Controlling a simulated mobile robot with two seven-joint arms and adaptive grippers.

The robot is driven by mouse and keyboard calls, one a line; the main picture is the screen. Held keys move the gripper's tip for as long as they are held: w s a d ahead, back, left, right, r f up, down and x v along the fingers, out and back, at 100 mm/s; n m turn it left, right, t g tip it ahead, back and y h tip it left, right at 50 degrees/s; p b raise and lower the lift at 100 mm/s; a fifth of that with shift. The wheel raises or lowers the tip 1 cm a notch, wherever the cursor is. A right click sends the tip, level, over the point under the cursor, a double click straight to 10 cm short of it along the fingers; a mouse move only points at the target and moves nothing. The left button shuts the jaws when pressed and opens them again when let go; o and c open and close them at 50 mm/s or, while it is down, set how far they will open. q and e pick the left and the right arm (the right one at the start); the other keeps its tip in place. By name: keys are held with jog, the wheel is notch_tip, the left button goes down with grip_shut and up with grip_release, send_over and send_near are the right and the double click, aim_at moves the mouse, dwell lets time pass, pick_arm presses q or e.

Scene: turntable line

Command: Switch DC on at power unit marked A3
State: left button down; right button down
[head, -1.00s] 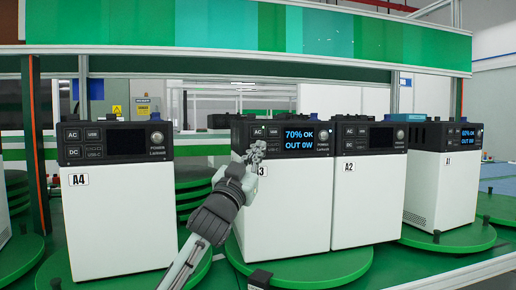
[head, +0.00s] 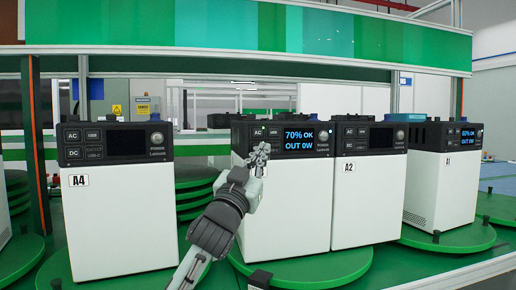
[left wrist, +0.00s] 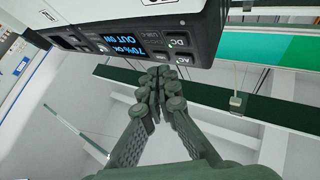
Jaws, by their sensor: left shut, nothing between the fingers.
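The white power unit with a black top panel (head: 285,215) stands at the middle of the head view. Its screen (head: 300,139) is lit and reads 70% OK, OUT 0W. Its number label is hidden behind my left gripper (head: 260,153), which is shut and empty in front of the panel's lower left part. The AC button (head: 259,132) shows above the fingertips; the DC button is covered there. In the left wrist view the panel is upside down, with the DC button (left wrist: 175,43) and AC button (left wrist: 183,60) near the shut fingertips (left wrist: 160,80). Contact cannot be told. My right gripper is not in view.
Unit A4 (head: 120,220) stands to the left with a dark screen. Unit A2 (head: 368,205) stands close on the right, also dark. Unit A1 (head: 440,190) at the far right has a lit screen. They stand on green turntables (head: 325,268).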

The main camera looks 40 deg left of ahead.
pick_arm(q)
jog(key=shift+s+d, duration=0.95)
jog(key=shift+d, duration=0.15)
